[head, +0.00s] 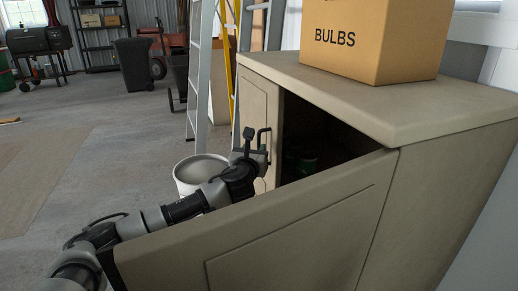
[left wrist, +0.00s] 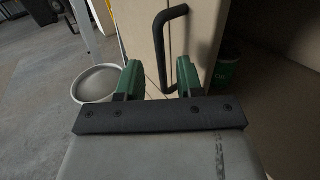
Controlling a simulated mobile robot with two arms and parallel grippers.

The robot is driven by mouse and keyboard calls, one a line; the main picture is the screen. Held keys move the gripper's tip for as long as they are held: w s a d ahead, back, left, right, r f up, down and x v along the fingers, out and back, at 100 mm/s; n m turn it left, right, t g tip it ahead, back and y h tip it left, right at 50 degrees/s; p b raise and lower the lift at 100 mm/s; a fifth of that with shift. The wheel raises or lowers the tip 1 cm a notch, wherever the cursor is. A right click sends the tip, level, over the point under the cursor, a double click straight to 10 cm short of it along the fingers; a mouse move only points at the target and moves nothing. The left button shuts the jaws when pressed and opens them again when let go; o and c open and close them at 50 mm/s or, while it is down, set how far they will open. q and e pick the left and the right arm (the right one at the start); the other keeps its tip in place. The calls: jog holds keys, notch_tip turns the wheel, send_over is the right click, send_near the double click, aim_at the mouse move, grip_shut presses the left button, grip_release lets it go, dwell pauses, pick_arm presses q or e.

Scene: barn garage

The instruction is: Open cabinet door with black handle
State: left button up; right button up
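The beige cabinet (head: 460,200) stands at the right in the head view. Its near door (head: 300,235) is swung wide open. Its far door (head: 257,105) looks closed and carries an upright black bar handle (head: 267,140). My left arm reaches past the open door, and my left gripper (head: 248,143) is close to the far door's handle. In the left wrist view, the green fingers of the left gripper (left wrist: 158,78) are spread apart. The handle (left wrist: 164,42) shows just beyond them, between the tips; I cannot tell whether they touch. My right gripper is not in view.
A cardboard box marked BULBS (head: 375,40) sits on the cabinet top. A white bucket (head: 197,172) and a ladder (head: 200,75) stand beside the far door. A green can (left wrist: 228,72) is inside the dark cabinet. Open floor (head: 90,130) lies to the left.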

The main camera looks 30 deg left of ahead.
aim_at(258, 144)
pick_arm(q)
jog(key=shift+b+x, duration=0.75)
jog(key=shift+x, duration=1.85)
grip_shut()
